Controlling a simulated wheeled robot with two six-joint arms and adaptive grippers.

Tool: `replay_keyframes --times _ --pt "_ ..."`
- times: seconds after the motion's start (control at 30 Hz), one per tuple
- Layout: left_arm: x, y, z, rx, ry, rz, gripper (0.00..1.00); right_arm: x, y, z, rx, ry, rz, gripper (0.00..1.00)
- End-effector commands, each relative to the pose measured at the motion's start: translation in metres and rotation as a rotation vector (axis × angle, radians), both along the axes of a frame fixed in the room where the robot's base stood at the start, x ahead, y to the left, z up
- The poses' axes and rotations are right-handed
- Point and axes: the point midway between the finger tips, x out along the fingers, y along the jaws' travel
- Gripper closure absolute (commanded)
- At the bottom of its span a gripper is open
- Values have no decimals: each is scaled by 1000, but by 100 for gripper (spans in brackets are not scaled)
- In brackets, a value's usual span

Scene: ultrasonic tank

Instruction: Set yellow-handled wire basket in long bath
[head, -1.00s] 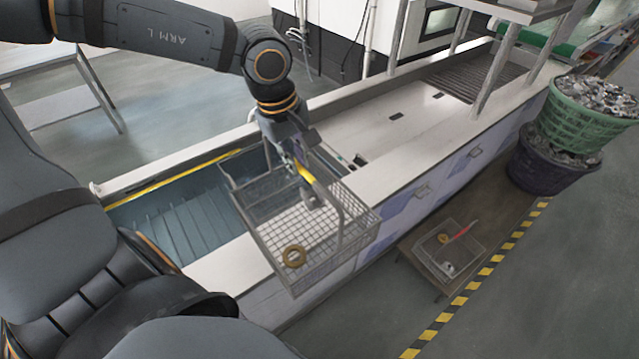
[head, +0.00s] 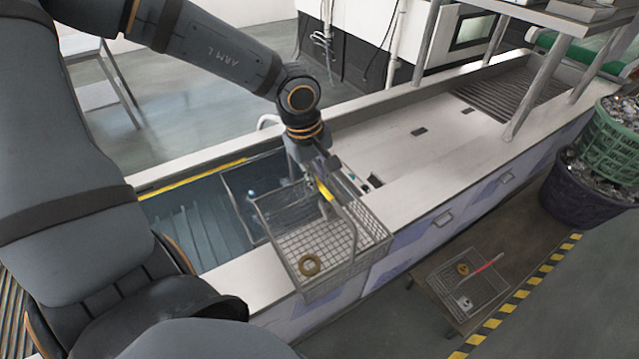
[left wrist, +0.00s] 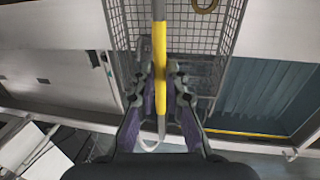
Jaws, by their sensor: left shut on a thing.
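The yellow-handled wire basket (head: 330,262) hangs level from my left gripper (head: 322,178), which is shut on its yellow grip. The grip also shows between the fingers in the left wrist view (left wrist: 159,70). A brass-coloured ring (head: 309,264) lies in the basket. The basket is over the long bath's near rim (head: 235,283), partly beyond its outer side; its exact height above the rim is unclear. The long bath's blue interior (head: 190,222) lies to its left. My right gripper is not in view.
Another wire basket (head: 237,190) seems to stand in the bath, partly hidden behind the held one. A yellow strip (head: 190,178) runs along the far wall. A low table with a wire tray (head: 470,285) and a green basket of metal parts (head: 612,135) are at right.

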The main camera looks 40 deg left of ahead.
Motion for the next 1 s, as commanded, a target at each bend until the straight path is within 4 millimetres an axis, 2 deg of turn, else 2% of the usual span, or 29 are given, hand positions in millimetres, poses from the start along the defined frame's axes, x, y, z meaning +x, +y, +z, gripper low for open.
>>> replay_keyframes --times 0.13,0.33,0.5,0.73,0.77,0.9,1.0 --pt "1 0 -11 1 -1 -3 100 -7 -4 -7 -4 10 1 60" --pt "3 -3 -40 1 -3 -12 100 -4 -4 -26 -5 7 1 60" --pt "3 -3 -39 0 -2 -13 100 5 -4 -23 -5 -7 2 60" --pt "3 -3 -42 0 -3 -13 100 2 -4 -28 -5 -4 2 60" --pt "2 -3 -42 0 -1 -13 84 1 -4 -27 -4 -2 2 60" --pt "2 -3 -41 0 -1 -13 65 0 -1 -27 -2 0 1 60" --pt "2 -3 -41 0 -1 -13 65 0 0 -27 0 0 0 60"
